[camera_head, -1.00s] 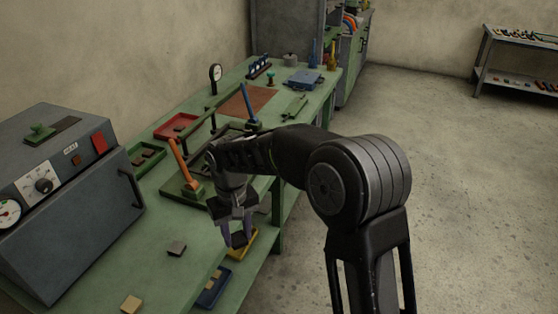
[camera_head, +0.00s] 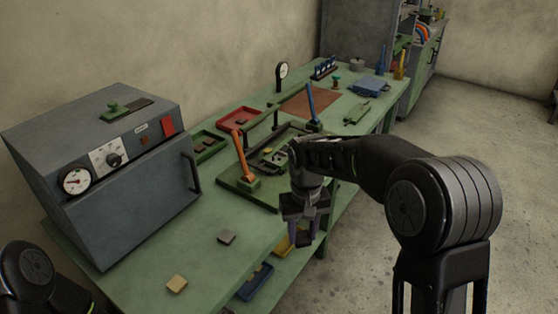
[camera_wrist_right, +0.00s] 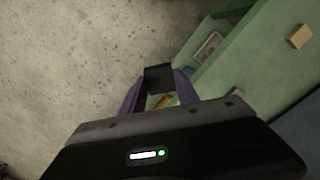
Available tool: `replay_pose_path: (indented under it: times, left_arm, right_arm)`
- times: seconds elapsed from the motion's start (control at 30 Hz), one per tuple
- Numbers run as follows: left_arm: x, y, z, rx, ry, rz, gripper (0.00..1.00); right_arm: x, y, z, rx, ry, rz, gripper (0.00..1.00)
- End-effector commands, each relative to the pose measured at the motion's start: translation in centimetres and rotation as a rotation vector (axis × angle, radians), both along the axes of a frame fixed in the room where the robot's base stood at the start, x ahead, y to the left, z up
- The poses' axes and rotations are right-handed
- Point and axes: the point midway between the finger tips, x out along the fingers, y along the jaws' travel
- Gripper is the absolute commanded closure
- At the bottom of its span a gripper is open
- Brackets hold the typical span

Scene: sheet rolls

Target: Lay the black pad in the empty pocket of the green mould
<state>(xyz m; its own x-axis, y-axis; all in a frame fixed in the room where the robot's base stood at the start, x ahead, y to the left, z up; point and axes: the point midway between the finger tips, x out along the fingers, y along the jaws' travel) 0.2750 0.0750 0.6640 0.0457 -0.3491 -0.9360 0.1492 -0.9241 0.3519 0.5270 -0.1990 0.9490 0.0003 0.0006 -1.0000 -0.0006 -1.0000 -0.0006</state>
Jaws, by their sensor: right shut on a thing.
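My right gripper (camera_head: 306,244) hangs beside the bench's right edge, fingers down, in the head view. In the right wrist view its purple fingers are shut on the black pad (camera_wrist_right: 159,77), which sits between the fingertips. The pad is not clear in the head view. A green base (camera_head: 235,185) with a dark frame, an orange handle and a blue handle stands on the bench, behind and left of the gripper. I cannot tell whether this is the green mould, and its pockets are not clear. My left gripper is out of view.
A grey block (camera_head: 227,237) and a tan block (camera_head: 176,284) lie on the near bench. A grey oven-like box (camera_head: 150,185) stands at the left. Green (camera_head: 196,156) and red (camera_head: 225,124) trays lie farther back. A blue tray (camera_head: 252,284) is below the bench top.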

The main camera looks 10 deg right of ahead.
Motion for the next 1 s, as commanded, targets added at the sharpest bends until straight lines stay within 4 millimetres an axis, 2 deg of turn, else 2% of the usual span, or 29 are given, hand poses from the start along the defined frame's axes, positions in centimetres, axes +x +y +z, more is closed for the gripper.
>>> replay_pose_path:
  times: [0.23,0.33,0.47,0.6,0.7,0.83,1.0]
  left_arm:
    - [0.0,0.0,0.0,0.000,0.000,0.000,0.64]
    - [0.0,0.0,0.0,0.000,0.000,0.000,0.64]
    - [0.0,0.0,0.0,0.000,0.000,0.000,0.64]
    - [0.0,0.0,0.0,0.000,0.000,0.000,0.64]
    - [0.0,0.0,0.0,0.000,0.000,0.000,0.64]
    - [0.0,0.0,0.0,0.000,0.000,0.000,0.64]
    - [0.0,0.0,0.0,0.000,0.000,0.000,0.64]
  right_arm:
    - [0.0,0.0,-0.1,0.000,0.000,0.000,1.00]
    - [-0.2,0.0,-1.1,-0.003,0.003,0.000,1.00]
    - [-0.7,-0.1,-4.6,-0.009,0.007,0.000,1.00]
    - [-2.0,-0.2,-9.7,-0.010,0.009,0.000,1.00]
    - [-3.2,-0.1,-12.8,-0.006,0.007,0.000,1.00]
    - [-4.0,0.0,-14.8,-0.001,0.002,0.001,1.00]
    - [-4.0,0.0,-15.1,0.000,-0.001,0.001,1.00]
